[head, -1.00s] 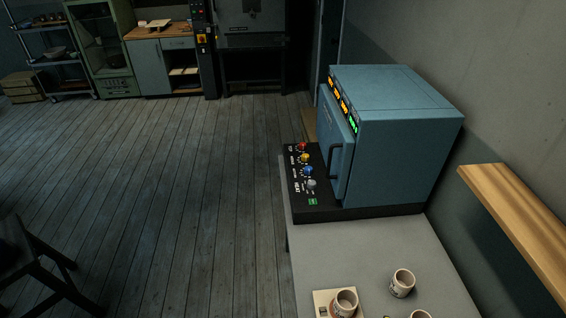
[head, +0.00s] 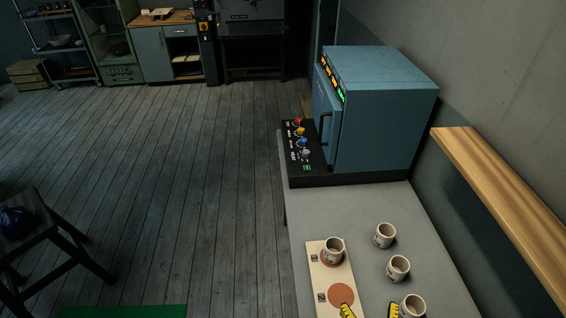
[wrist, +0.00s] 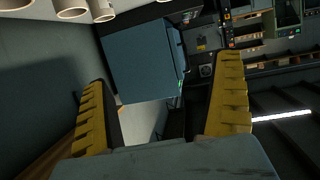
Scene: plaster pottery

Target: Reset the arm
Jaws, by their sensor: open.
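My gripper (head: 370,311) shows at the bottom edge of the head view, only its yellow fingertips in sight. In the wrist view its two yellow ridged fingers (wrist: 164,110) stand wide apart with nothing between them. One fingertip overlaps the near end of the pale board (head: 313,277) in the head view, and the other is beside a mug (head: 412,306). I cannot tell how high the gripper is above the table. The rest of the arm is out of the head view.
A grey table (head: 362,213) holds a blue kiln (head: 383,115) with coloured knobs. A mug (head: 334,250) stands on the board's far round spot; two more mugs, (head: 385,235) and (head: 398,268), stand right of it. A wooden shelf (head: 500,205) runs along the right wall.

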